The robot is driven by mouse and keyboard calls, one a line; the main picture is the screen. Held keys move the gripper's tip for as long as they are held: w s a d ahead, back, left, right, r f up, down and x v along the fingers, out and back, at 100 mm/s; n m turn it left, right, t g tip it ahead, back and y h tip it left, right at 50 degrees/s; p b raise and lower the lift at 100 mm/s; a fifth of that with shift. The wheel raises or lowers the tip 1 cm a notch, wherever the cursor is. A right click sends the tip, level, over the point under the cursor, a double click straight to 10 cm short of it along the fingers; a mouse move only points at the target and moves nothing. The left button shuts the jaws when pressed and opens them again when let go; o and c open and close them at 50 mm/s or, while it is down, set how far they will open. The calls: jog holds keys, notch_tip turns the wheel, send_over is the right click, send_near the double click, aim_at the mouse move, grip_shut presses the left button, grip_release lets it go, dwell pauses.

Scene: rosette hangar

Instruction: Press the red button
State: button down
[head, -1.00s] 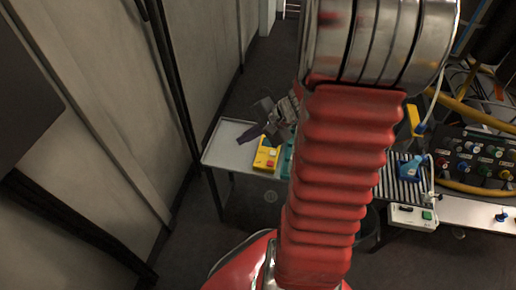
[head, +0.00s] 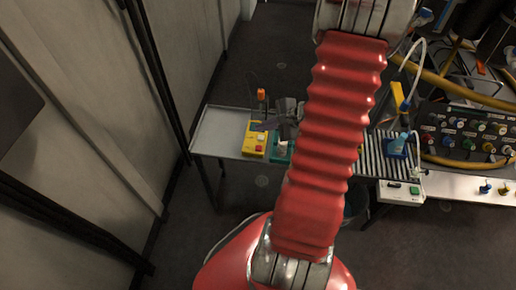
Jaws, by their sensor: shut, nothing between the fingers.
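A yellow box (head: 250,143) stands on the grey table. A small red button (head: 259,149) shows on its front right, with a pale button (head: 261,138) behind it. My gripper (head: 261,126) is shut and empty, its purplish fingers pointing left at the yellow box's far right corner. Whether it touches the box cannot be told. The gripper's body overlaps a teal box (head: 279,151) just right of the yellow one. My red arm hides part of the table right of that.
An orange-topped post (head: 261,95) stands behind the yellow box. The grey table (head: 215,134) is bare at its left end. Right of my arm are a ribbed rack (head: 371,153), a white switch box (head: 401,193) and a black panel of knobs (head: 465,133). A wall runs along the left.

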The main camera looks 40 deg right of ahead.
aim_at(262, 149)
jog(key=shift+f, duration=4.3)
jog(key=shift+f, duration=0.1)
jog(key=shift+f, duration=0.3)
jog(key=shift+f, duration=0.45)
jog(key=shift+r, duration=0.9)
jog(key=shift+r, duration=0.1)
jog(key=shift+r, duration=2.4)
